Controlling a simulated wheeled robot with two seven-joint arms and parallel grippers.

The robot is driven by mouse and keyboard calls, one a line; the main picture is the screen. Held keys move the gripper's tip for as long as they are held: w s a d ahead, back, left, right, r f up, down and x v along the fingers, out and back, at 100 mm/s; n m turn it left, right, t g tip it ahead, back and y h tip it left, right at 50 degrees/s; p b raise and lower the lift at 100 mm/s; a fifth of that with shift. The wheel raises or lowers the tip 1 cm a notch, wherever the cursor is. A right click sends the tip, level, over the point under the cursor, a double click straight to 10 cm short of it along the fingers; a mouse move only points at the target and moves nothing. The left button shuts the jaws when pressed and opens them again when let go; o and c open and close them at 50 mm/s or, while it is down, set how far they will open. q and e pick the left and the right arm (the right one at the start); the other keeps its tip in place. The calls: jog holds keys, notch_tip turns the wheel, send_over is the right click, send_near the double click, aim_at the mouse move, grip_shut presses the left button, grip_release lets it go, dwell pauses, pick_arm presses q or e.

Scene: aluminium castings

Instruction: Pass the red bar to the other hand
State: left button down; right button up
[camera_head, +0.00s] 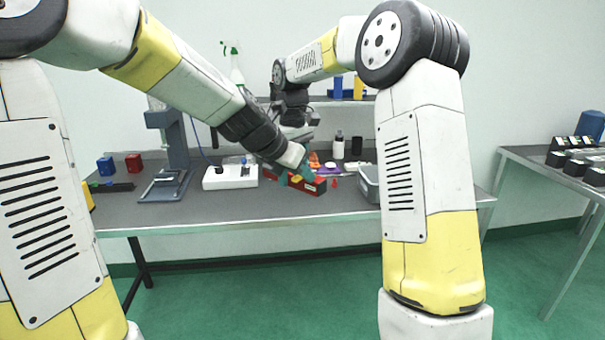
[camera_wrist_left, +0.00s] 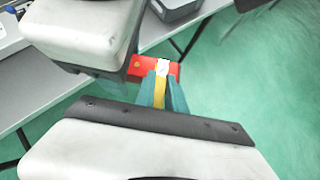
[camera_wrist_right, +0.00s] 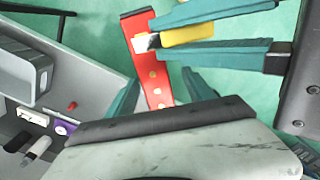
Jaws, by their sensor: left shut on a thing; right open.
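The red bar (camera_head: 308,187) is held above the front part of the workbench in the head view. My left gripper (camera_head: 299,172), with teal fingers, is shut on it. In the left wrist view the bar (camera_wrist_left: 141,67) sticks out on both sides of the fingers (camera_wrist_left: 161,88). In the right wrist view the bar (camera_wrist_right: 153,70) runs lengthwise, with the left fingers across its upper part. My right gripper (camera_wrist_right: 162,77) is open, with one finger on each side of the bar's lower part. In the head view the right fingers are hidden or too small to tell.
The grey workbench (camera_head: 250,208) holds a grey bin (camera_head: 369,185) to the right of the bar. A white box (camera_head: 230,178) and a dark stand (camera_head: 178,145) are to the left. Several small items lie behind the bar. A second table (camera_head: 540,158) stands at the right.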

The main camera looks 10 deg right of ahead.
notch_tip(320, 180, up, 11)
jog(key=s+d+r+m+t, duration=0.2)
jog(key=s+d, duration=0.1)
jog(key=s, duration=0.3)
jog(key=s+d+r+m+t, duration=0.3)
jog(key=s, duration=0.3)
jog(key=s+d+f+m+y, duration=0.1)
jog(key=s+f, duration=0.5)
jog(key=s, duration=0.2)
jog(key=s+d+f+m+t+y, duration=0.1)
jog(key=s+f+m, duration=0.1)
jog(key=s+f, duration=0.4)
jog(key=shift+s+d, duration=0.4)
jog(key=shift+s, duration=0.75)
jog(key=shift+r, duration=0.1)
